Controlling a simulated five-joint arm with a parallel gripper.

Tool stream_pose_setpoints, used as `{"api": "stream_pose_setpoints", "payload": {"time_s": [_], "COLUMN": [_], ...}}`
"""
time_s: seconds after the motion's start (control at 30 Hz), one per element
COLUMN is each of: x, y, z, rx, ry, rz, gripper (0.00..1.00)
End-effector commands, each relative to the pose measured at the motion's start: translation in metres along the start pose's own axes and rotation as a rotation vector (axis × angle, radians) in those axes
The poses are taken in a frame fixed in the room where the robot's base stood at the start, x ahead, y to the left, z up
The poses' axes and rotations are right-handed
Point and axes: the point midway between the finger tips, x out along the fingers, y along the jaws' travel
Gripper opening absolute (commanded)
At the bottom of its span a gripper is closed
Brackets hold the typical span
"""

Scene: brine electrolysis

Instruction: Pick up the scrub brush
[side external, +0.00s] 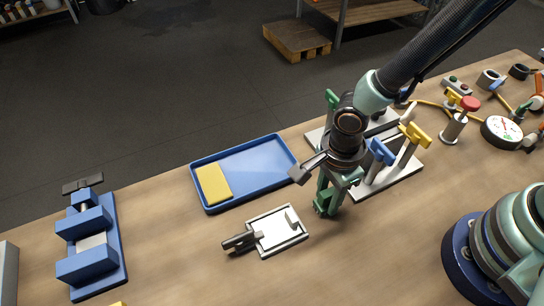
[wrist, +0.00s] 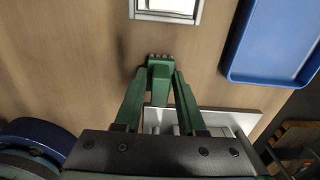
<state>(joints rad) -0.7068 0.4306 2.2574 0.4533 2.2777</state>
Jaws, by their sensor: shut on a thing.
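My gripper (side external: 328,203) points down over the wooden table, just in front of the white rack plate. In the wrist view its green fingers (wrist: 160,85) converge on a small green piece (wrist: 160,66) with a row of bumps along its end. The fingers are shut on this piece. Its colour is close to that of the fingers, so its full outline is hard to tell. I cannot tell for sure whether it is the scrub brush. No other thing in view is clearly a scrub brush.
A blue tray (side external: 252,162) holds a yellow block (side external: 213,184). A small framed plate (side external: 281,241) with a dark clamp-like part (side external: 238,242) lies in front. Blue (side external: 382,151) and yellow (side external: 415,134) handles stand close right. A blue vise (side external: 92,240) stands left.

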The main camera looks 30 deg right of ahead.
Motion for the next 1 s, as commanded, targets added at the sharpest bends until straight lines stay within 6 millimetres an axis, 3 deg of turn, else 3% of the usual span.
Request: {"api": "stream_pose_setpoints", "payload": {"time_s": [0.23, 0.37, 1.0], "x": [-0.007, -0.021, -0.172], "y": [-0.001, -0.001, -0.001], "z": [0.001, 0.001, 0.001], "rx": [0.0, 0.0, 0.0], "ry": [-0.002, -0.003, -0.004], "rz": [-0.002, -0.004, -0.005], "gripper": [0.0, 0.0, 0.0]}}
